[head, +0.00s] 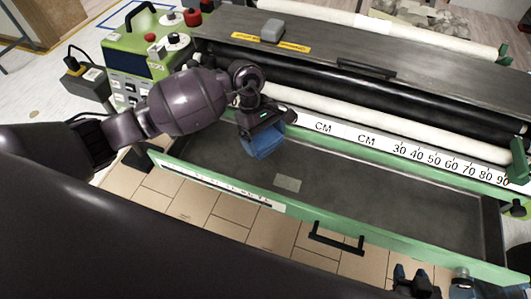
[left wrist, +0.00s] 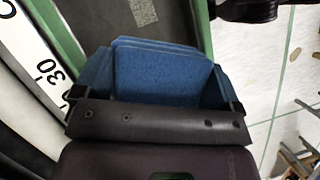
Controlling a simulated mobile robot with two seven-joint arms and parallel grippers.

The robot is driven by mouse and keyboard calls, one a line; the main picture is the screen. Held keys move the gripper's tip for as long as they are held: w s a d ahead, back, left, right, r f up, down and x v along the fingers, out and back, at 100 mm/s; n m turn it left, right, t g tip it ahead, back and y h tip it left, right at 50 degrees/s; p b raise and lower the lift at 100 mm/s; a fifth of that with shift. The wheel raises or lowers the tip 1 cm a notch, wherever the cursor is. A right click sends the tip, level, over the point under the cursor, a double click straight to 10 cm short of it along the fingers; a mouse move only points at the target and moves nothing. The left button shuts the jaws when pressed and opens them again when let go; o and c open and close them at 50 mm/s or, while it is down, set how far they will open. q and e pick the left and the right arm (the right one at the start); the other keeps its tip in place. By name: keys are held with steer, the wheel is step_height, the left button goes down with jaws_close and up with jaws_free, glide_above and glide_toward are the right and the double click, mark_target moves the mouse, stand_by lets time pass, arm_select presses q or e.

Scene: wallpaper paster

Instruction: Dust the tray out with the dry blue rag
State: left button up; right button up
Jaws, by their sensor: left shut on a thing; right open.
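The blue rag (head: 264,144) hangs from my left gripper (head: 266,118) over the left end of the tray. In the left wrist view the folded rag (left wrist: 160,68) sits between the fingers of my left gripper (left wrist: 155,95), which is shut on it. The tray (head: 390,203) is long, with a dark grey floor and a green front wall. A pale grey speckled patch (head: 288,183) lies on its floor, right of and nearer than the rag. Whether the rag touches the floor I cannot tell. My right gripper (head: 488,289) is open at the bottom right, partly cut off.
The machine's white roller (head: 420,128) and numbered scale (head: 430,160) run behind the tray. A black handle (head: 335,240) projects from the tray front. A green control box (head: 140,55) stands at upper left. The tray's middle and right are clear.

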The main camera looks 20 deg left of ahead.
arm_select(q)
step_height(320, 180, down, 7)
steer(key=n+t, duration=0.2)
steer(key=n, duration=0.5)
steer(key=shift+d+n+t+b, duration=0.2)
steer(key=shift+n+t+b, duration=0.1)
steer(key=shift+t+b, duration=0.15)
steer(key=shift+h, duration=0.3)
step_height(320, 180, down, 4)
steer(key=shift+b, duration=1.1)
steer(key=shift+f+b, duration=0.35)
steer(key=shift+f, duration=0.75)
steer(key=shift+f+b, duration=0.1)
steer(key=shift+b, duration=0.2)
